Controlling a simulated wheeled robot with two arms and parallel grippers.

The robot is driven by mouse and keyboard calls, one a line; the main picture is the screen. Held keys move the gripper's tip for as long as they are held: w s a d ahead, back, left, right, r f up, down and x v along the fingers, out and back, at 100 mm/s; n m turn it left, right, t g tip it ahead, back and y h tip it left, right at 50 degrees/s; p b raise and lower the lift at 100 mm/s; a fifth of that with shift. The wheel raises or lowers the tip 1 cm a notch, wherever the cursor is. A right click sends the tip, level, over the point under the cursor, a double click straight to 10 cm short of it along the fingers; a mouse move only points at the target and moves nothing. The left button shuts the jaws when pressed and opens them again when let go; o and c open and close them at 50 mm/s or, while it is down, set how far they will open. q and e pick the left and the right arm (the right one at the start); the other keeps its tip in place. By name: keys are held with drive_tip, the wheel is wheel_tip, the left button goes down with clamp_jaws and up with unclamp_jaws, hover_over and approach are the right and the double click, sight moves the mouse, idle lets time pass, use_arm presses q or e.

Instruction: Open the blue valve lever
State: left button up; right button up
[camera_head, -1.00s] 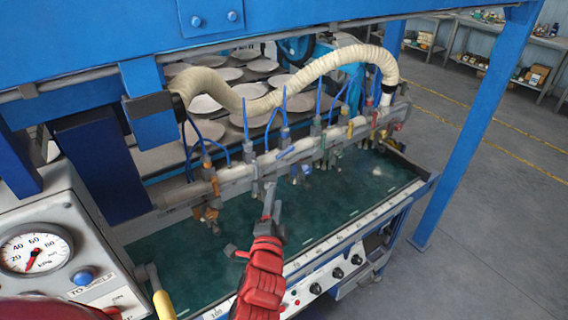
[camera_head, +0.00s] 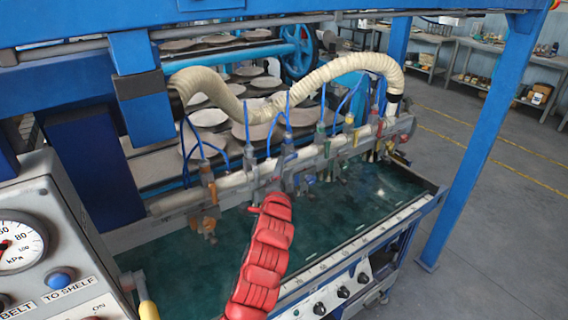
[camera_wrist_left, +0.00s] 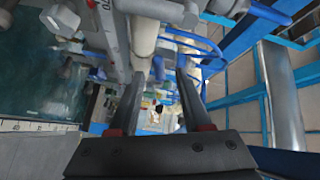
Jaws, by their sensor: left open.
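The valves sit along a pale pipe manifold (camera_head: 235,181) above the green water bath. My left gripper (camera_head: 283,180) reaches up to the middle of this row; its fingers are small and partly hidden by my red arm in the head view. In the left wrist view, its two dark fingers (camera_wrist_left: 160,78) are apart, with no object clearly held between them. In the head view I cannot clearly pick out the blue lever near the gripper. My right gripper is out of view.
Orange (camera_head: 210,222), yellow and green fittings line the manifold. Thin blue hoses and a thick cream hose (camera_head: 325,72) loop above it. A pressure gauge panel (camera_head: 40,235) stands at the left. The bath's front rail (camera_head: 350,247) lies below my arm.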

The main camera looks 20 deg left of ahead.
sight(288, 159)
use_arm(q)
drive_tip(key=shift+x, duration=1.3)
drive_tip(key=shift+f, duration=0.15)
clamp_jaws()
